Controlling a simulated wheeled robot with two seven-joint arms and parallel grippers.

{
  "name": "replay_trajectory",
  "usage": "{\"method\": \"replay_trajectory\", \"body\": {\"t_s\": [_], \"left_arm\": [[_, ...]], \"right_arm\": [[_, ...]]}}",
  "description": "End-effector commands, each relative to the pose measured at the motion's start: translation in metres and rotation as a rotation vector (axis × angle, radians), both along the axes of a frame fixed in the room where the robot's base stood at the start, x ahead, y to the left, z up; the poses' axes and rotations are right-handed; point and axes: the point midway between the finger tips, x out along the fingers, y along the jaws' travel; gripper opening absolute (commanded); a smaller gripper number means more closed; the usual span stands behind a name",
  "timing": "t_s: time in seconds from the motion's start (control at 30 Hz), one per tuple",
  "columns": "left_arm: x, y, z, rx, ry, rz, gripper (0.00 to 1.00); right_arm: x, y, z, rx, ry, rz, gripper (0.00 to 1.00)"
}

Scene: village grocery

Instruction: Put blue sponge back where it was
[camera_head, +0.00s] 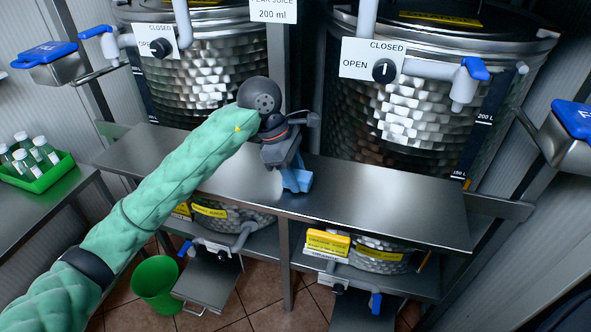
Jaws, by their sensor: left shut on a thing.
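My left gripper (284,165) comes in from the left on its green-sleeved arm. It is shut on the blue sponge (297,180), which shows just below the jaws. The sponge is at the front part of the steel shelf (390,205), near its middle; I cannot tell whether it touches the shelf. The gripper hides the upper part of the sponge. My right gripper is not in view.
Two steel tanks (400,110) with blue-handled taps (470,75) stand behind the shelf. A yellow box (327,242) sits on the lower level. A green bucket (156,284) stands on the floor. A green crate of bottles (50,178) is on the left table.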

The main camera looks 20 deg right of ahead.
Motion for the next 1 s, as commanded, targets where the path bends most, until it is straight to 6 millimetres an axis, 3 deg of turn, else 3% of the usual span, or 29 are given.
{"method": "replay_trajectory", "body": {"t_s": [0.63,0.67,0.73,1.0], "left_arm": [[0.0001,0.0002,-0.0049,0.001,-0.001,-0.001,0.15],[0.0,0.0002,-0.0042,0.001,-0.001,-0.001,0.46],[0.0,0.0003,-0.0041,0.001,-0.001,-0.001,0.6],[0.0,0.0002,-0.0041,0.0,0.0,-0.001,0.62]], "right_arm": [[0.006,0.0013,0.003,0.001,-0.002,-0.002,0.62],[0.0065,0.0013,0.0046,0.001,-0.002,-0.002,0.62],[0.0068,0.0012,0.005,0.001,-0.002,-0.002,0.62],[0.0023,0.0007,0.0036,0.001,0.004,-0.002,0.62]]}}
